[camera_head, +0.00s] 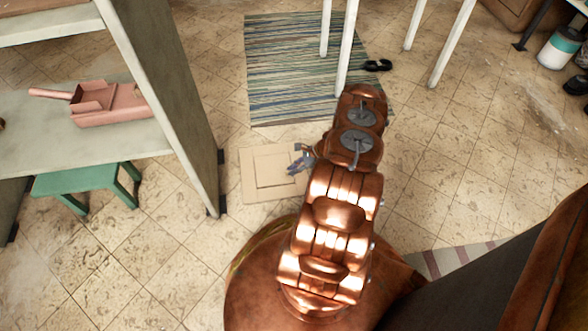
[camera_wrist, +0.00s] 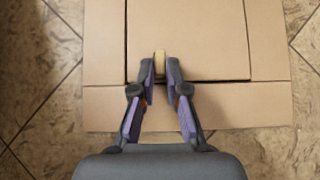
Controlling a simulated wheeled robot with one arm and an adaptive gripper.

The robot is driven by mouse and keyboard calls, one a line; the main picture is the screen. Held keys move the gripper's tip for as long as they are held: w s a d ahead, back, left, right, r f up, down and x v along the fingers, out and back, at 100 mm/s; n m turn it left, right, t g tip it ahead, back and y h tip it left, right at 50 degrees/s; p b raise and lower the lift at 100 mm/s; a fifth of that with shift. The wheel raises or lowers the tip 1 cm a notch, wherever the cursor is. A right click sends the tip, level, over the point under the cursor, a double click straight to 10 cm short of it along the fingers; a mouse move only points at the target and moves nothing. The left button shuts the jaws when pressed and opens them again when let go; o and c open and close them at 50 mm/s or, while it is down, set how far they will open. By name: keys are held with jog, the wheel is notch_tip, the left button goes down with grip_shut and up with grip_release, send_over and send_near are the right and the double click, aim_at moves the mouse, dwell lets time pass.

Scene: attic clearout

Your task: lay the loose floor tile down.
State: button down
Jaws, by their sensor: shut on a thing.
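The loose floor tile (camera_head: 272,168) is a beige square panel inside a wider beige surround (camera_head: 250,187) on the floor, just left of my arm in the head view. In the wrist view the tile (camera_wrist: 205,35) fills the top middle, with dark seams along its sides and near edge. My gripper (camera_head: 294,168) is over the tile's right part in the head view. In the wrist view its fingertips (camera_wrist: 160,68) are shut on a small pale yellowish tab at the tile's near edge. The tile looks flat or nearly flat; I cannot tell whether it is slightly raised.
A shelf unit (camera_head: 165,90) with a pink tray-like thing (camera_head: 110,103) stands at the left, a green stool (camera_head: 85,182) under it. A striped rug (camera_head: 285,70) and white table legs (camera_head: 348,45) lie beyond.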

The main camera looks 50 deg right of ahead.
jog(key=shift+f, duration=0.3)
jog(key=c, duration=1.1)
grip_release()
jog(key=v, duration=1.2)
